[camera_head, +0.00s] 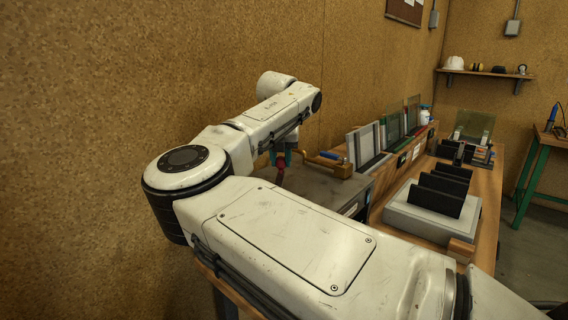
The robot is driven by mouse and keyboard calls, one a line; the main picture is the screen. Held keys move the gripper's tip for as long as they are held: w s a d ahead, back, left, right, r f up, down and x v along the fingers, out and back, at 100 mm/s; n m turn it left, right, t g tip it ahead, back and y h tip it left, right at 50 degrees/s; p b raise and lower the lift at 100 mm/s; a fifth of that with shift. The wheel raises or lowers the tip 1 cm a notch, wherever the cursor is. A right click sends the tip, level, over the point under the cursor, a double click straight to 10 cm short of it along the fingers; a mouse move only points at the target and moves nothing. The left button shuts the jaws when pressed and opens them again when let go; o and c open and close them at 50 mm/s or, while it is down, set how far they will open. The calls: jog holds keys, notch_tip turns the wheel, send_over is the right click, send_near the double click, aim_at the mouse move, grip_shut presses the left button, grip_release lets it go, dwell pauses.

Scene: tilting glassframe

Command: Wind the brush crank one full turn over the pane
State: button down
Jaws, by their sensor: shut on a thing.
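My gripper (281,157) shows only in part, small and far off, beneath the end of my white arm. It is shut on a red piece (280,172), which looks like a handle at the near left corner of a grey-topped box (318,186). I cannot tell for sure that this is the brush crank. A brass bracket with a blue grip (331,155) stands on the box's far edge, right of my gripper. The brush is not visible, and I cannot tell whether a pane lies in the box. My arm hides much of the box's near side.
Upright panes stand in a rack (368,144) behind the box. A light grey block with dark slats (433,209) sits to the right on the wooden bench (488,200). A tilted glass plate (474,124) stands at the far end. A cork-like wall (90,120) rises at left.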

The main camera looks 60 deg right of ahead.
aim_at(279, 179)
jog(key=c, duration=0.8)
grip_release()
jog(key=shift+r, duration=0.1)
jog(key=b+v, duration=0.1)
jog(key=v, duration=0.9)
jog(key=shift+a+r, duration=0.25)
